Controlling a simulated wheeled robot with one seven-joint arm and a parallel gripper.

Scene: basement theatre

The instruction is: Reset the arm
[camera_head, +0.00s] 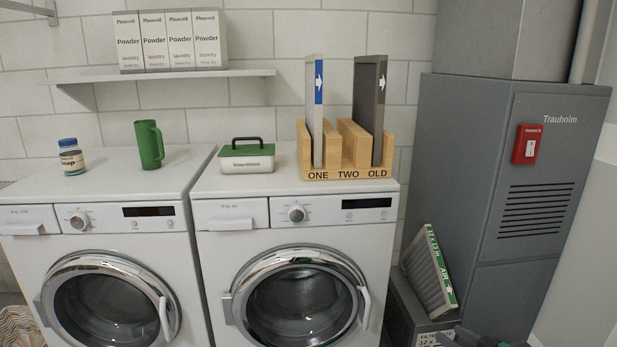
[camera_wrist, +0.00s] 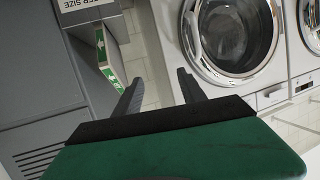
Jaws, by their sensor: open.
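My gripper (camera_wrist: 158,92) shows in the wrist view with its two dark fingers spread and nothing between them. The floor, a washer front and a green-edged filter (camera_wrist: 108,62) lie beyond it. In the head view, dark and green parts of my arm show at the bottom edge, right of centre, below the leaning filter (camera_head: 430,270); the fingertips cannot be made out there.
A grey furnace (camera_head: 455,130) with a red switch (camera_head: 525,144) stands at right. Two washers (camera_head: 105,262) (camera_head: 295,260) stand at left and centre. A wooden rack (camera_head: 348,172) on the right washer holds filters in slots ONE and OLD; a green-lidded box (camera_head: 247,158) sits beside it.

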